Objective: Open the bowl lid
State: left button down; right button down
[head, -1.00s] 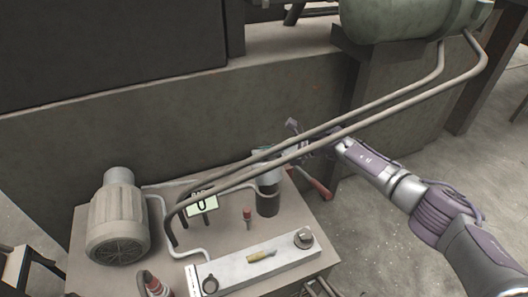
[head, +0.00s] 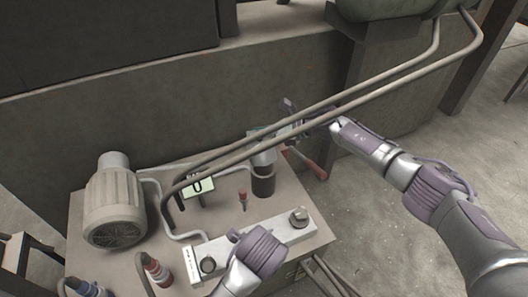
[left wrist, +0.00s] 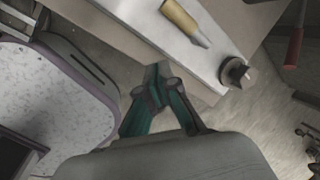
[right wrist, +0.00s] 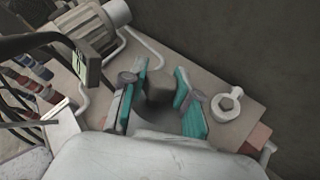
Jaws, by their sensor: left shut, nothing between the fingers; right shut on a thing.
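A dark cylindrical bowl (head: 263,187) with a pale grey top stands upright at the back right of the bench in the head view. My right gripper (head: 290,122) is behind the pipes, just above and right of it, partly hidden. In the right wrist view my right gripper (right wrist: 158,100) has its teal fingers on either side of a dark grey block (right wrist: 160,88), above a round dark surface. I cannot tell whether this block is the lid. My left gripper (left wrist: 160,95) is shut and empty beside the bench edge in the left wrist view.
Two long pipes (head: 365,95) cross above the bowl. A motor (head: 115,205), a small display (head: 198,187) and a white block with knobs (head: 275,232) are on the bench. A yellow-handled tool (left wrist: 183,20) lies on the block. A red-handled lever (head: 305,163) is right of the bowl.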

pick_arm(q)
jog(key=w+d+r+m+t+y, duration=0.25)
jog(key=w+r+m+t, duration=0.3)
jog(key=w, duration=0.35)
jog(key=w+d+r+m+t+y, duration=0.2)
jog(key=w+d+r+m+t, duration=0.25)
jog(key=w, duration=0.45)
jog(key=shift+m+g, duration=0.4)
jog(key=x, duration=0.3)
jog(key=a+x, duration=0.1)
jog(key=x, duration=0.2)
jog(key=a+r+x, duration=0.1)
jog(key=x, duration=0.2)
jog(key=shift+w, duration=0.2)
jog(key=shift+w+a+r, duration=0.2)
jog(key=shift+w+r, duration=0.35)
jog(key=shift+r, duration=0.1)
pick_arm(e)
jog(key=c, duration=0.8)
grip_release()
jog(key=shift+f, duration=0.1)
pick_arm(q)
jog(key=shift+d, duration=0.1)
